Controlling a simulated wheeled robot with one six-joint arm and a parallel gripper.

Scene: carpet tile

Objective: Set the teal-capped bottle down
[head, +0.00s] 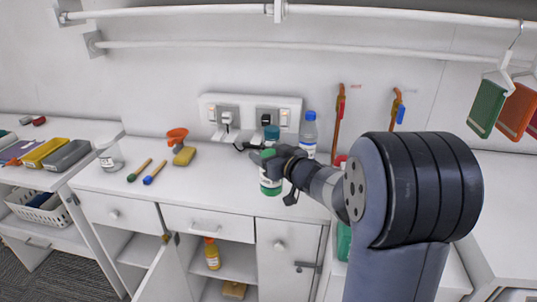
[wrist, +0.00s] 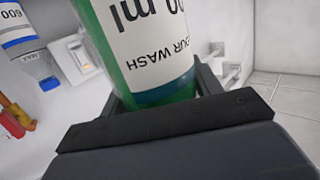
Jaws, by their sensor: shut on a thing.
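The teal-capped bottle (head: 268,181) is green with a white label and stands upright at the front of the white counter (head: 205,176) in the head view. My gripper (head: 273,163) is shut on it from the right and hides part of its middle. In the wrist view the green bottle (wrist: 180,88) fills the space between the fingers, its label reading upside down. From these frames I cannot tell whether its base touches the counter or hangs just above it.
A blue-capped clear bottle (head: 308,134) stands right behind my gripper. Wall sockets (head: 250,115) with plugs are behind. An orange funnel (head: 177,138), yellow sponge (head: 184,156) and two brushes (head: 154,172) lie to the left. A cupboard door (head: 165,272) hangs open below.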

